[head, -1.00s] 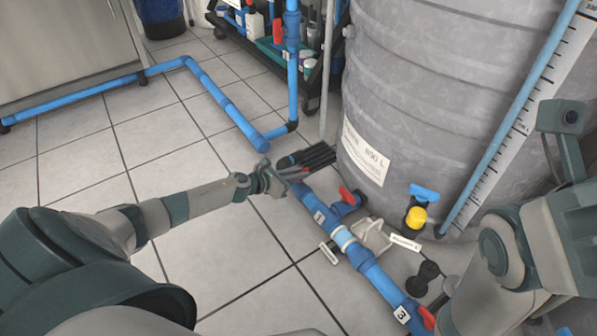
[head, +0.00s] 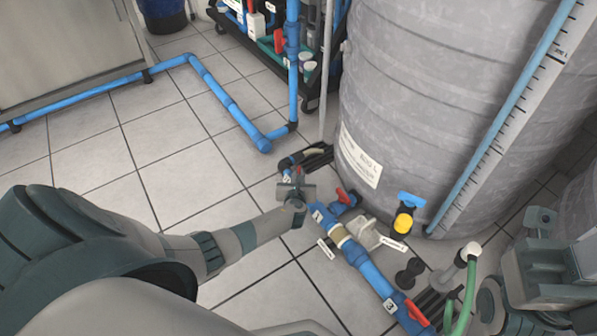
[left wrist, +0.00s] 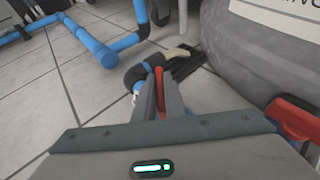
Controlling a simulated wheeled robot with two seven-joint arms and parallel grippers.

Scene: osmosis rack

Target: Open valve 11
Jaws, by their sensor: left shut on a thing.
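My left gripper (head: 296,188) reaches down to the far end of the blue floor pipe (head: 325,215), beside the grey tank. In the left wrist view its two fingers (left wrist: 160,100) are shut on a red valve handle (left wrist: 159,80), which stands between them. A dark blue pipe elbow (left wrist: 150,65) shows just beyond the fingers. The label on this valve is too small or hidden to read as 11. Part of my right arm (head: 540,260) shows at the right edge; its fingers are not clear.
The grey tank (head: 430,110) stands close on the right. Another red-handled valve (head: 345,197) sits beside the pipe, and one labelled 3 (head: 390,305) is nearer. A yellow and blue tap (head: 404,215) is at the tank's foot.

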